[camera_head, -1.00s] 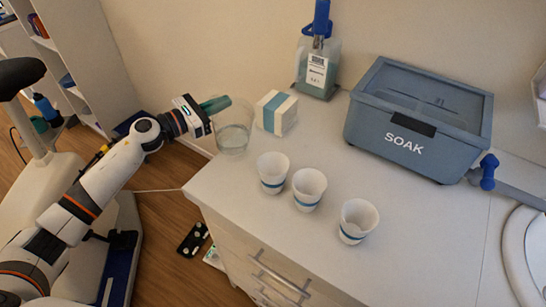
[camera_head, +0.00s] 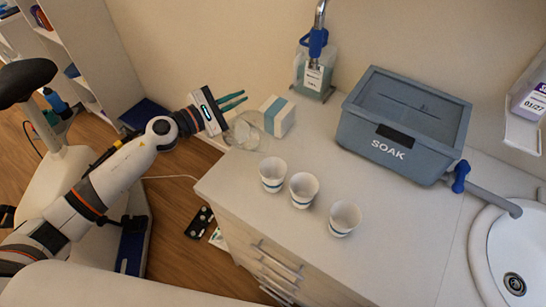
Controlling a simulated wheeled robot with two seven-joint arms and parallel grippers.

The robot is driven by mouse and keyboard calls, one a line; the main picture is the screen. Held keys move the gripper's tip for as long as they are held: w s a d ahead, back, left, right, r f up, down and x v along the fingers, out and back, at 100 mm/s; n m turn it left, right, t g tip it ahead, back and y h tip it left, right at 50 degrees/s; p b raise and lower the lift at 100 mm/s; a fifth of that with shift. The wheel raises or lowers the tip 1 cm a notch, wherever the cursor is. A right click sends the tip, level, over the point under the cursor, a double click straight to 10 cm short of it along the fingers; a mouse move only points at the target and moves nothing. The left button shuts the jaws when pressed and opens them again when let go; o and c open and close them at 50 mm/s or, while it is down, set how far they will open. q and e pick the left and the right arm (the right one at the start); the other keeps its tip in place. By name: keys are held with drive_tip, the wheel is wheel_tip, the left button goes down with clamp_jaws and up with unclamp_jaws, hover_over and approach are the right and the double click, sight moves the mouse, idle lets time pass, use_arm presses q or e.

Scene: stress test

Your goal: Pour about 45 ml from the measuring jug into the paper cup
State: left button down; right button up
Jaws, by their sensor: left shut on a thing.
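My left gripper (camera_head: 240,98) comes in from the left at the back left of the counter. Its teal fingers are shut on the clear measuring jug (camera_head: 246,131), which shows just below and beside them. The jug looks tilted, and its liquid level is hard to make out. Three white paper cups with blue bands stand upright in a slanting row: the left cup (camera_head: 272,174), the middle cup (camera_head: 303,189) and the right cup (camera_head: 343,218). The jug is behind and left of the left cup, apart from it. My right gripper is not in view.
A white and teal box (camera_head: 278,116) stands close to the jug. A dispenser bottle (camera_head: 314,78) and a blue-grey SOAK bin (camera_head: 400,125) stand at the back. A sink (camera_head: 500,262) is at the right. The counter (camera_head: 400,235) is clear right of the cups.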

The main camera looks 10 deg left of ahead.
sight(231, 103)
use_arm(q)
drive_tip(key=shift+s+d+r+m+p, duration=0.15)
drive_tip(key=shift+s+d+m+p, duration=0.1)
drive_tip(key=shift+d+m+p, duration=0.35)
drive_tip(key=shift+a, duration=0.2)
drive_tip(key=shift+s+d+r+m+p, duration=0.3)
drive_tip(key=shift+r+m+p, duration=0.15)
drive_tip(key=shift+p, duration=0.25)
drive_tip(key=shift+s+d+r+m+p, duration=0.15)
drive_tip(key=shift+d+r+m+p, duration=0.1)
drive_tip(key=shift+r+m+p, duration=0.3)
drive_tip(key=shift+s+d, duration=0.1)
drive_tip(key=shift+f, duration=0.1)
drive_tip(key=shift+s+d+r+m+p, duration=0.3)
drive_tip(key=shift+r+m+p, duration=0.1)
drive_tip(key=shift+p, duration=0.45)
